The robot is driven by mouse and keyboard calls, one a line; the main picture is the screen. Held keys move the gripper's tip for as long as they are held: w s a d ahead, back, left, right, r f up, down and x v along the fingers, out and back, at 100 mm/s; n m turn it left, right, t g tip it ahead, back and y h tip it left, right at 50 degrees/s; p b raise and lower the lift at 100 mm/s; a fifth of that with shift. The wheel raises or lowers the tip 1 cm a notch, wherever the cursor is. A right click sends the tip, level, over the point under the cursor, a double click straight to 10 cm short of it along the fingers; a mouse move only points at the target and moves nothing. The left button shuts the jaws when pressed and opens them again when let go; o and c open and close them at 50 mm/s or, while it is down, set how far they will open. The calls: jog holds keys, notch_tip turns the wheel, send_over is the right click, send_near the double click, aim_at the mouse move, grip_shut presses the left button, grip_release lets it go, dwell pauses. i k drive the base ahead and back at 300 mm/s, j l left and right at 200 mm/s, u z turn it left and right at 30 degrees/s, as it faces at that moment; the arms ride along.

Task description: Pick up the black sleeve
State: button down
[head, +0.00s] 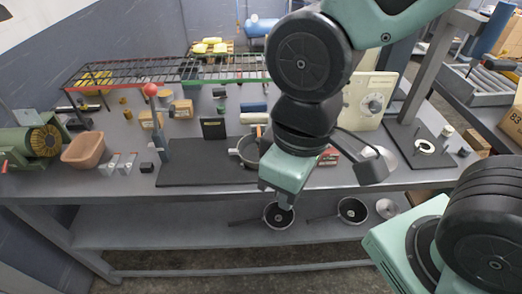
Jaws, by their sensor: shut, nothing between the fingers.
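I cannot pick out the black sleeve with certainty. A small black piece (147,167) stands near the front edge of the workbench, left of the black mat. It is too small to tell whether it is a sleeve. My gripper (285,203) points down in front of the workbench's front edge, right of the mat's middle. It is shut and empty, well to the right of that black piece. My wrist and hand hide part of the bench top behind them.
The grey workbench (215,187) carries a black mat (190,175) with a dark pot (247,152) partly behind my arm. A brown bin (84,150) and a green machine (28,145) stand left. A wire rack (150,72) spans the back. Pans (352,210) lie on the lower shelf.

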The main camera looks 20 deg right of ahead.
aim_at(145, 167)
jog(key=i+l+u, duration=0.5)
jog(key=i, duration=0.2)
jog(key=u, duration=1.2)
